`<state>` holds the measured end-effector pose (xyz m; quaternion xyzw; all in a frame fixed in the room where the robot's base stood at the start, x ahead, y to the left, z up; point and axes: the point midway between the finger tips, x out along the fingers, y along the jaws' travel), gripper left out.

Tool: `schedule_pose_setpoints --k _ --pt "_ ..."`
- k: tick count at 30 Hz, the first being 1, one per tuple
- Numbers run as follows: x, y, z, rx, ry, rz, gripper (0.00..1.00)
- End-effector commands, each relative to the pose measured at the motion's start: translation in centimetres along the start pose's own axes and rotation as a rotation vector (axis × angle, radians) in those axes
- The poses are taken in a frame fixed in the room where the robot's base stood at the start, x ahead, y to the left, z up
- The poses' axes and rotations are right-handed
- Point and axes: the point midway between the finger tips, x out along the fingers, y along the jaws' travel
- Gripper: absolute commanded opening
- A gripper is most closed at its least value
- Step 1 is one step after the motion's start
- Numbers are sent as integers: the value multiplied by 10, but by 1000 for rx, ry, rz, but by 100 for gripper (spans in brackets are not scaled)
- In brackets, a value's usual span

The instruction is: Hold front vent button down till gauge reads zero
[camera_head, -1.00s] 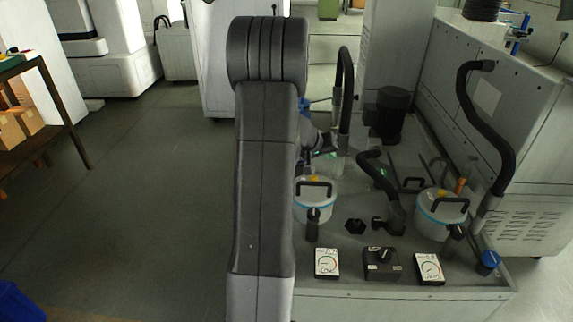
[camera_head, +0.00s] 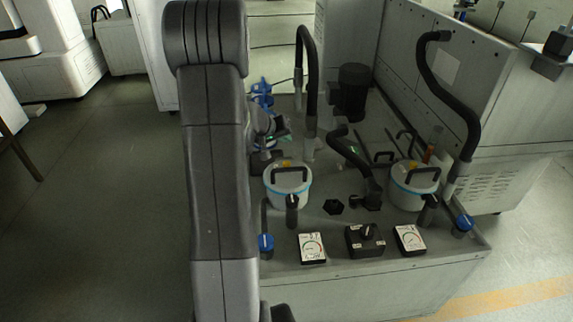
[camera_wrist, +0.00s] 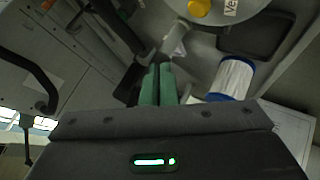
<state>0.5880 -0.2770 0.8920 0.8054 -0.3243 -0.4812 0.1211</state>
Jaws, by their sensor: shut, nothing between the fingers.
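A white canister (camera_head: 288,190) with a blue band, a black handle and a yellow button (camera_head: 286,165) on its lid stands just right of my arm in the head view. A similar canister (camera_head: 413,192) stands further right. I cannot tell which is the front one. In the wrist view a yellow button (camera_wrist: 199,8) sits at the top edge beside a cut-off label starting "Ve". My gripper (camera_wrist: 160,68) is shut and empty, its green fingers below and left of that button, apart from it. A left gauge (camera_head: 312,248) and a right gauge (camera_head: 410,239) face up; their readings are too small to tell.
A black switch box (camera_head: 365,240) sits between the gauges. Black hoses (camera_head: 307,80) rise behind the canisters, and a dark motor (camera_head: 353,90) stands at the back. Blue knobs (camera_head: 265,243) stand near the front edge. In the wrist view a white cylinder (camera_wrist: 232,77) with blue rims lies right of the fingers.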

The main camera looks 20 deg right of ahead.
Motion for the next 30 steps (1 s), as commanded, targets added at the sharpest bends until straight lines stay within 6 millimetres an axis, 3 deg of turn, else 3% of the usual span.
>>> schedule_pose_setpoints --k 12,30 --pt "41 -30 30 0 1 0 0" --pt "48 -35 35 0 0 0 0"
